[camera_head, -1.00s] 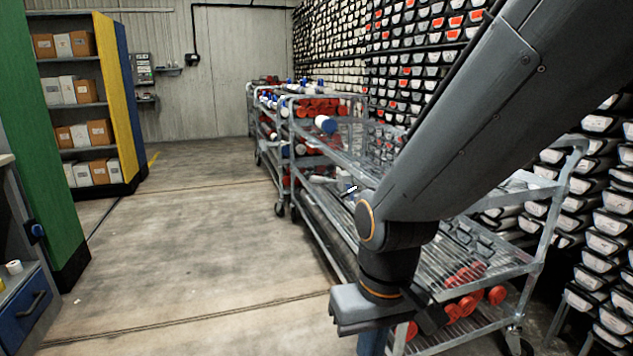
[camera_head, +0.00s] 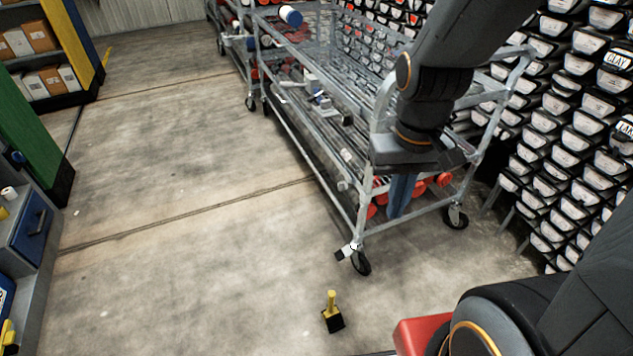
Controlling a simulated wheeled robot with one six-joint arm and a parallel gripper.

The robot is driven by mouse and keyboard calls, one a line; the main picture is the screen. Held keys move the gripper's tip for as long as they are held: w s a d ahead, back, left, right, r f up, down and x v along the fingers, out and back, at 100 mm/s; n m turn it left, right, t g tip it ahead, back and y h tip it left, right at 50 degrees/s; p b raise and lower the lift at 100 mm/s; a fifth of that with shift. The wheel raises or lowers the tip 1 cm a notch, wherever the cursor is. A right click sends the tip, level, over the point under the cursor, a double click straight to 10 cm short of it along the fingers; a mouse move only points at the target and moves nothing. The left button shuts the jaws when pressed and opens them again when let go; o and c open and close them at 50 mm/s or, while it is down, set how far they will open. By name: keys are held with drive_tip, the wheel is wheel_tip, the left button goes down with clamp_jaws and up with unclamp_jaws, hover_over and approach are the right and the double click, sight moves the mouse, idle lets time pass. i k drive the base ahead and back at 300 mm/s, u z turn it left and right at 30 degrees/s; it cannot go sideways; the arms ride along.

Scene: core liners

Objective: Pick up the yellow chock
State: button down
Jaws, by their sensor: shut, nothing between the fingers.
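The yellow chock (camera_head: 332,313) is on the concrete floor at the lower middle, with a dark base and an upright yellow handle. It stands alone, in front of the cart's near wheel. My gripper (camera_head: 398,212) hangs from my arm at the upper right, its blue fingers pointing down in front of the cart's near end. The fingers are shut and empty. They are apart from the chock, above and to the right of it in the picture.
A metal wire cart (camera_head: 361,215) with red-capped tubes on its lower shelf stands close to my gripper, its caster (camera_head: 361,262) near the chock. Racks of core liners (camera_head: 560,140) line the right. A blue-drawered bench (camera_head: 30,235) is at the left. Open floor lies between.

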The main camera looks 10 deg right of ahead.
sight(331, 315)
drive_tip(key=z, duration=0.65)
drive_tip(key=k, duration=0.75)
drive_tip(key=u, duration=0.65)
